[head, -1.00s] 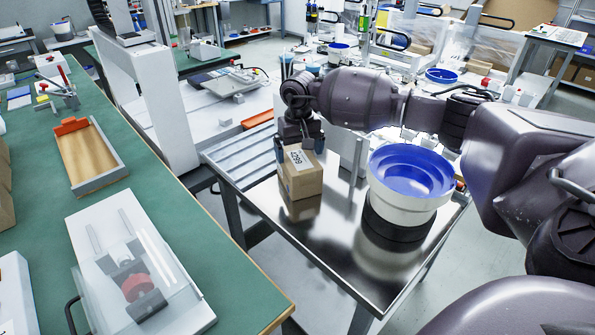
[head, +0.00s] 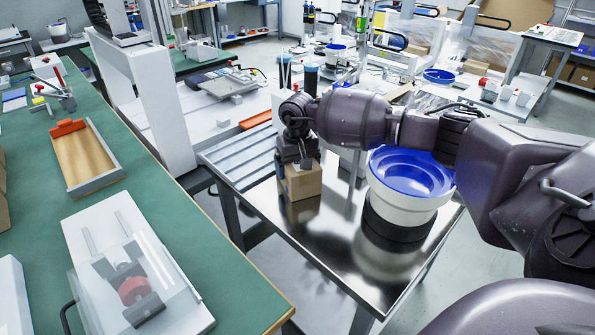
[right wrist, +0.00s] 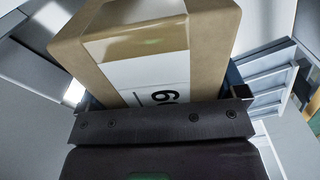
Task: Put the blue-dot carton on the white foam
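A brown carton (head: 303,185) with a white label stands on the shiny steel table (head: 330,240). My right gripper (head: 296,165) is pointing down at its top, with fingers beside it. In the right wrist view the carton (right wrist: 215,40) fills the upper middle, its printed label facing me. The fingertips show at its two sides, but I cannot tell whether they press on it. No blue dot shows on the visible faces. I cannot pick out the white foam for certain. My left gripper is not in view.
A blue-and-white bowl feeder (head: 410,185) stands right of the carton, under my right forearm. The green bench (head: 190,240) at left holds a wooden tray (head: 85,155) and a white plate with a red-and-black fixture (head: 135,285). The steel table's front is clear.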

